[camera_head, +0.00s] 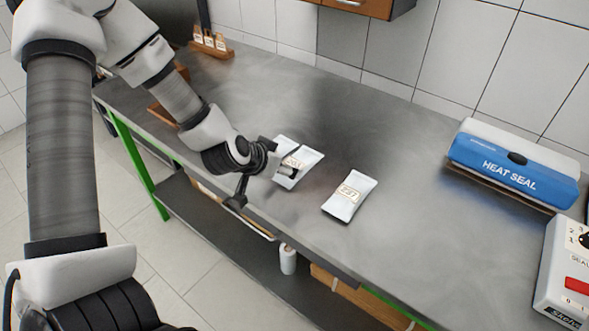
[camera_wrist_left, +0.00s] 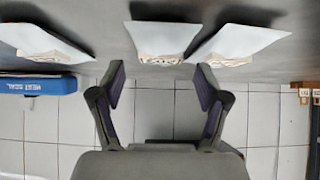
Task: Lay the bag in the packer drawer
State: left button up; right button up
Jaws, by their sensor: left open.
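Several white bags with tan printed labels lie on the grey steel bench (camera_head: 420,240). One bag (camera_head: 350,195) lies apart on the right; two others, the front one (camera_head: 301,161) and the back one (camera_head: 283,143), lie close together by my left gripper (camera_head: 262,185). In the left wrist view three bags show upside down: one on the left (camera_wrist_left: 45,42), one in the middle (camera_wrist_left: 163,40) and one on the right (camera_wrist_left: 238,42). My left gripper (camera_wrist_left: 160,78) is open and empty, with the middle bag beyond its fingertips. The packer drawer cannot be made out. My right gripper is out of view.
A blue heat sealer (camera_head: 513,165) stands at the right rear, with a white control box (camera_head: 565,270) in front of it. A wooden rack of small bottles (camera_head: 211,45) is at the far left. A lower shelf (camera_head: 200,225) runs below.

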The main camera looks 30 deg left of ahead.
aim_at(298, 165)
pick_arm(q)
jog(key=x, duration=0.5)
jog(key=shift+w+b, duration=0.2)
jog(key=shift+b, duration=0.15)
jog(key=shift+s+r, duration=0.15)
jog(key=shift+s, duration=0.15)
jog(key=c, duration=1.1)
